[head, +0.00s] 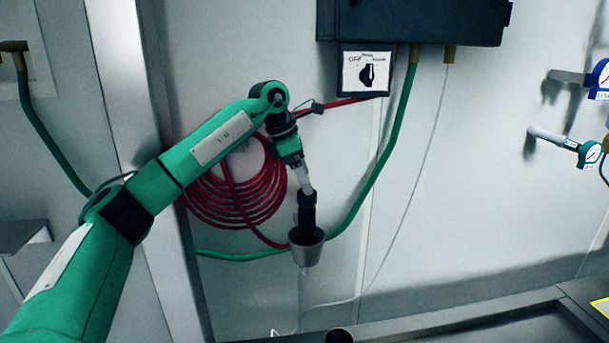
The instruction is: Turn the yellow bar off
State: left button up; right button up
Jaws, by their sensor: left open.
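No bar that is clearly yellow shows in the head view. A black switch knob (367,75) sits on a white plate marked OFF, on the wall under a dark box. My left gripper (307,234) is open, at the end of the green arm, pointing down in front of the wall. It is below and to the left of the knob, clear of it. A grey cup-shaped piece (307,254) shows at its tip; I cannot tell whether it is part of the gripper. My right gripper is not in view.
A dark box (413,21) hangs on the wall, with a green hose (394,143) below it. A coiled red hose (226,194) hangs behind my left arm. Gauges (589,153) stand at the right edge. A yellow patch (602,308) shows at lower right.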

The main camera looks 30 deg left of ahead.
pick_arm(q)
jog(key=shift+d+f, duration=0.15)
jog(key=shift+f, duration=0.25)
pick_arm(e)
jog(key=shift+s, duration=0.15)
pick_arm(q)
jog(key=shift+c, duration=0.4)
jog(key=c, duration=0.9)
